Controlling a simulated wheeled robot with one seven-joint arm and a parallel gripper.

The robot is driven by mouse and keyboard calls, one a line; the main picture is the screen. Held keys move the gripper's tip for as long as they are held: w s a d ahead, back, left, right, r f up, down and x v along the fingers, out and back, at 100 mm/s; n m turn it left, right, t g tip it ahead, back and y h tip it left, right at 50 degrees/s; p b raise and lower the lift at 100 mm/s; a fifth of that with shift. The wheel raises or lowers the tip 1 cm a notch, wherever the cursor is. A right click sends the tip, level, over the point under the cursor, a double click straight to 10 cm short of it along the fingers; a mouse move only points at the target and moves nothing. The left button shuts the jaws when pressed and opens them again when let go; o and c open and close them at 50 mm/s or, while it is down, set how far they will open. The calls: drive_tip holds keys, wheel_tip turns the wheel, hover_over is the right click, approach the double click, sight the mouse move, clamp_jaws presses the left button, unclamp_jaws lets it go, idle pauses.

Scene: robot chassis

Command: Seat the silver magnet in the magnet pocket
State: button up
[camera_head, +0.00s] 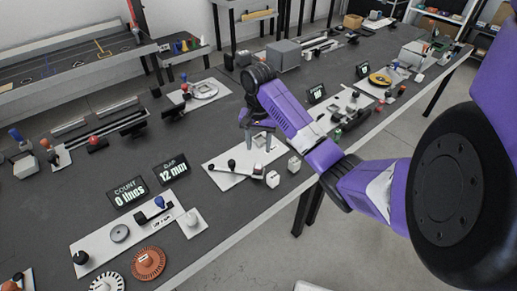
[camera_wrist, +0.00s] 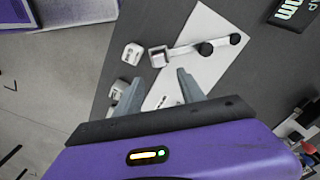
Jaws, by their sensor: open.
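My gripper (camera_head: 258,146) is open above a pale plate (camera_head: 222,178) on the dark bench; its two fingers (camera_wrist: 158,78) are apart in the wrist view, with nothing held between them. A pale bar with dark knobs (camera_wrist: 206,48) lies across the plate (camera_wrist: 212,28). At the bar's end is a silvery block with a dark square face (camera_wrist: 159,58); I cannot tell whether this is the magnet pocket. Two small pale blocks stand beside the plate, one (camera_head: 272,179) nearer the bar end and another (camera_head: 294,164) to its right. I cannot tell which piece is the silver magnet.
Display boxes (camera_head: 172,170) and another pale plate with knobs (camera_head: 130,228) lie to the left. A red-brown disc (camera_head: 148,263) is at the lower left. More fixtures stand farther back. The bench's front edge is close to the pale blocks.

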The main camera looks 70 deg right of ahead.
drive_tip(key=w+a+f+n+t+y, duration=0.1)
drive_tip(key=w+a+f+n+t, duration=0.15)
drive_tip(key=w+a, duration=0.6)
drive_tip(key=w+a+f+n+t, duration=0.1)
drive_tip(key=w+a+f+t, duration=0.3)
drive_tip(key=a, duration=0.7)
drive_tip(key=a+n+t, duration=0.2)
drive_tip(key=a+t, duration=0.1)
drive_tip(key=a, duration=1.3)
drive_tip(key=s+a+r+n+t+h, duration=0.1)
drive_tip(key=s+a, duration=0.3)
drive_tip(key=s, duration=0.4)
drive_tip(key=s+a+r+n+t+h, duration=0.1)
drive_tip(key=s+a+r+n, duration=0.15)
drive_tip(key=s, duration=0.45)
drive_tip(key=s+d+r+n+t+y, duration=0.1)
drive_tip(key=s+d+r+n+t, duration=0.1)
drive_tip(key=s+r+n, duration=0.5)
drive_tip(key=s+r+t, duration=0.1)
drive_tip(key=s+r, duration=0.5)
drive_tip(key=s, duration=0.1)
drive_tip(key=shift+s+d+r+p, duration=0.15)
drive_tip(key=shift+s+r+p, duration=0.1)
drive_tip(key=shift+r+p, duration=0.05)
